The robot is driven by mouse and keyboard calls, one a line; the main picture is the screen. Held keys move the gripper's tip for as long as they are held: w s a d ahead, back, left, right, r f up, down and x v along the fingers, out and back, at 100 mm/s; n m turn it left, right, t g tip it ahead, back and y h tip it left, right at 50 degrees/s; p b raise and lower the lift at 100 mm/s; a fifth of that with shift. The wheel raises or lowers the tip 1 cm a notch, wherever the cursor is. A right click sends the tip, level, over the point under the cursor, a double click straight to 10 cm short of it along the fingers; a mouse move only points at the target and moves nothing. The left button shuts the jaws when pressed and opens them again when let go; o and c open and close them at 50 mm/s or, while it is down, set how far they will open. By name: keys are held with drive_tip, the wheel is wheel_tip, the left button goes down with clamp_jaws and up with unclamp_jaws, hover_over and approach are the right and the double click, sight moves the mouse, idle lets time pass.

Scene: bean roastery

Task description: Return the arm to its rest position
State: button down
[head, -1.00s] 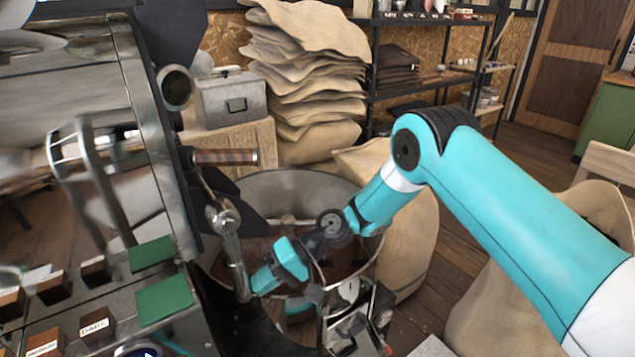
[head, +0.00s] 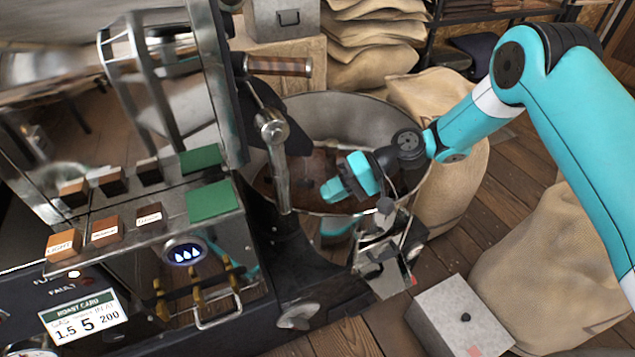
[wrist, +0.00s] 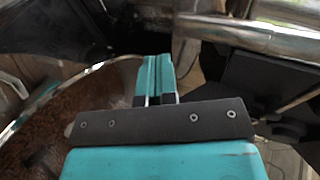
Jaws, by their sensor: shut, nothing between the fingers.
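My turquoise arm reaches in from the right in the head view, bent at a high elbow and sloping down to the left. My gripper (head: 332,191) is at its end, over the round metal drum (head: 345,104) with brown beans (head: 303,178) inside. In the wrist view my gripper (wrist: 154,66) has its two turquoise fingers pressed together with nothing between them. The drum's rim (wrist: 95,68) and the beans show at the left of that view. A shiny metal bar (wrist: 250,33) crosses its upper right.
The roaster's panel (head: 130,235) with labelled blocks, and a metal lever (head: 278,160), stand left of my gripper. A wooden-handled part (head: 278,65) juts above the drum. Sacks (head: 550,260) and a grey box (head: 460,320) are at the right. Some wooden floor (head: 500,180) is bare.

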drive_tip(key=w+d+b, duration=0.1)
drive_tip(key=w+d, duration=0.2)
drive_tip(key=d, duration=0.5)
drive_tip(key=s+r+n+h+p, duration=0.1)
drive_tip(key=s+r, duration=0.2)
drive_tip(key=r, duration=0.4)
drive_tip(key=s+r+t+h+p, duration=0.1)
drive_tip(key=s+r+h, duration=0.1)
drive_tip(key=s+r, duration=0.35)
drive_tip(key=s+r+n+h+p, duration=0.1)
drive_tip(key=s+r, duration=0.1)
drive_tip(key=r, duration=0.6)
drive_tip(key=s+d+r+t+h+p, duration=0.1)
drive_tip(key=s+d+r, duration=0.2)
drive_tip(key=s, duration=0.5)
drive_tip(key=s+d+r+t+h+p, duration=0.1)
drive_tip(key=s+d+r+h, duration=0.1)
drive_tip(key=s, duration=0.6)
drive_tip(key=shift+s+d+r+n+t+h, duration=0.3)
drive_tip(key=shift+d+r, duration=0.5)
